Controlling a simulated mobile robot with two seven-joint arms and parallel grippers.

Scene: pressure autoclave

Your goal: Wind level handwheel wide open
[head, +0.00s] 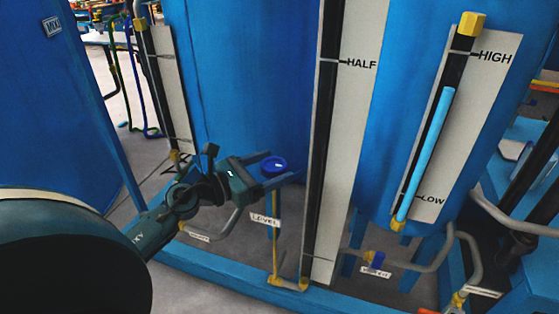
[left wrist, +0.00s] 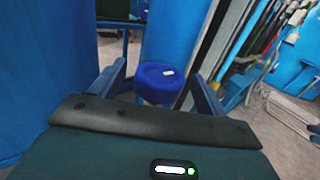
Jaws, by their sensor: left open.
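The level handwheel (head: 273,166) is a small blue wheel on top of a thin yellow pipe, with a white "LEVEL" tag (head: 265,219) below it. My left gripper (head: 281,168) comes in from the left at the wheel, its two fingers apart on either side of it. In the left wrist view the blue wheel (left wrist: 160,82) with a small white mark on top sits between the open fingertips (left wrist: 160,80). I cannot tell whether a finger touches it. My right gripper is not in view.
A tall gauge board (head: 345,140) marked "HALF" stands just right of the wheel. A second gauge (head: 440,130) with a light blue column reads between "LOW" and "HIGH". Blue tanks (head: 245,85) rise behind. Another blue valve handle (head: 377,260) and grey pipes lie low at the right.

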